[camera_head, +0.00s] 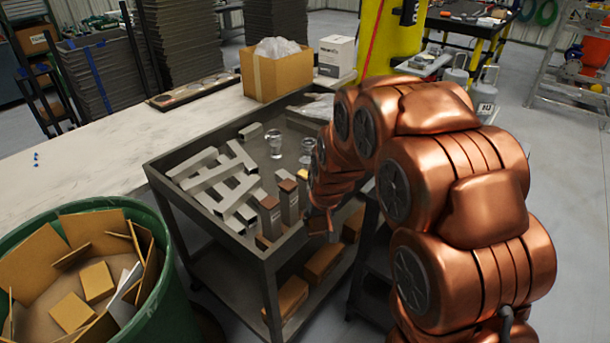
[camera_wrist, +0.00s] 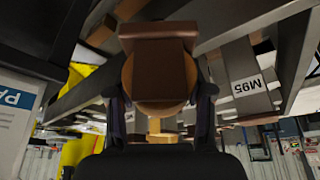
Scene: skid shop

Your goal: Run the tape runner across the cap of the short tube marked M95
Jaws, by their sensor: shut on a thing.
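My gripper (camera_wrist: 160,104) is shut on the tape runner (camera_wrist: 158,52), a dark brown block with a round tan part, which fills the middle of the wrist view. The short tube marked M95 (camera_wrist: 238,66) is grey; it shows upside down to the right of the tape runner, apart from it in the picture. Its brown cap (camera_wrist: 259,119) is at the lower end in that view. In the head view, my gripper (camera_head: 322,222) is low at the cart's right edge, partly hidden by my arm. Short brown-capped tubes (camera_head: 289,203) stand beside it; their marks are unreadable there.
The grey cart (camera_head: 168,200) has a raised rim and holds several lying pale tubes (camera_head: 215,175) and glass jars (camera_head: 274,143). A green bin (camera_head: 158,225) of cardboard stands at left. A cardboard box (camera_head: 277,75) is on the bench behind.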

